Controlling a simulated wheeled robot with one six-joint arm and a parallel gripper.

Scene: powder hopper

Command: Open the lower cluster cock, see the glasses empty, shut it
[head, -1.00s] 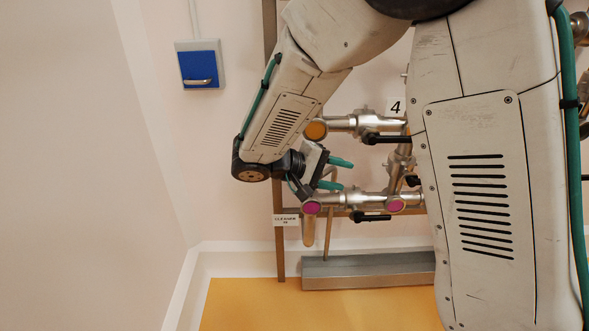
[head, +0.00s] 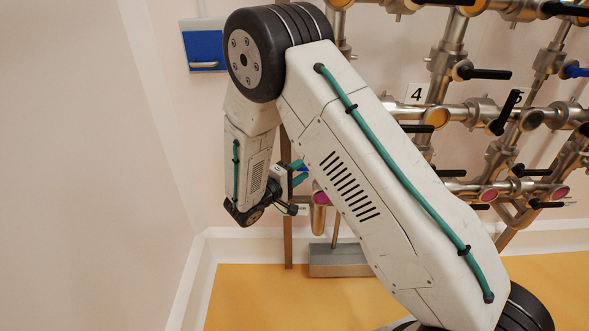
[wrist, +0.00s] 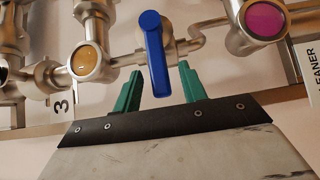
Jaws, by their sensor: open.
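In the wrist view a cock with a blue handle (wrist: 155,52) hangs between the two green fingers of my gripper (wrist: 158,86), which is open. The handle points down, and I cannot tell whether a finger touches it. An amber sight glass (wrist: 86,60) is left of it and a magenta sight glass (wrist: 264,19) is right of it. In the head view my gripper (head: 301,173) is at the left end of the pipework, beside a magenta glass (head: 320,198). A bit of blue handle (head: 303,168) shows at the fingers. My arm hides part of the lower pipes.
Pipes with several black-handled cocks (head: 487,73) fill the wall at the right; another blue handle (head: 577,72) is at the far right. A blue wall box (head: 204,48) is upper left. A grey trough (head: 338,262) lies below. The left wall is bare.

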